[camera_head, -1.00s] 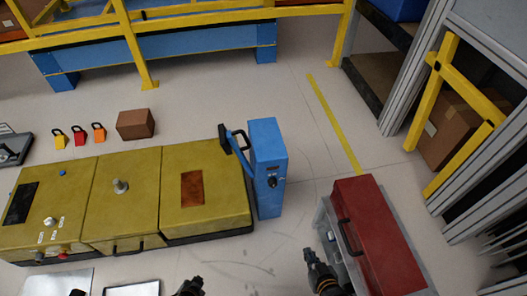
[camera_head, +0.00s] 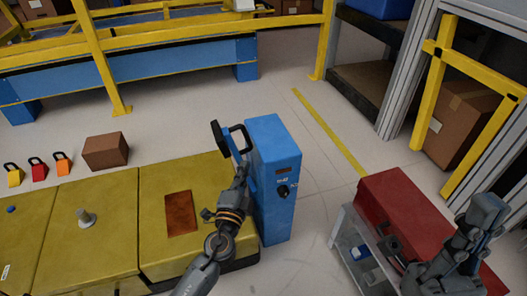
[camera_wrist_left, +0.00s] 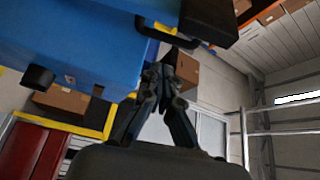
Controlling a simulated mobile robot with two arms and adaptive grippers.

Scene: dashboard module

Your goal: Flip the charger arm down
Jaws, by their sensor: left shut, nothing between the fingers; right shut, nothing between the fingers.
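The blue charger post (camera_head: 277,190) stands at the right end of the yellow-green module (camera_head: 155,225). Its charger arm (camera_head: 231,150) is raised, leaning up and left, with a black end pad and a black loop handle. My left gripper (camera_head: 243,170) is shut and empty, close beside the arm below the handle; whether it touches is unclear. In the left wrist view its fingers (camera_wrist_left: 162,72) meet just below the black handle (camera_wrist_left: 165,35) and beside the blue post (camera_wrist_left: 90,45). My right gripper (camera_head: 482,212) is shut and empty above the red box, at the right.
A red box (camera_head: 405,215) lies on a grey cart (camera_head: 345,240) at the right. Several padlocks (camera_head: 38,168) and a brown box (camera_head: 106,151) lie behind the module. Yellow railing (camera_head: 95,60) and a blue beam run across the back. Floor behind the post is clear.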

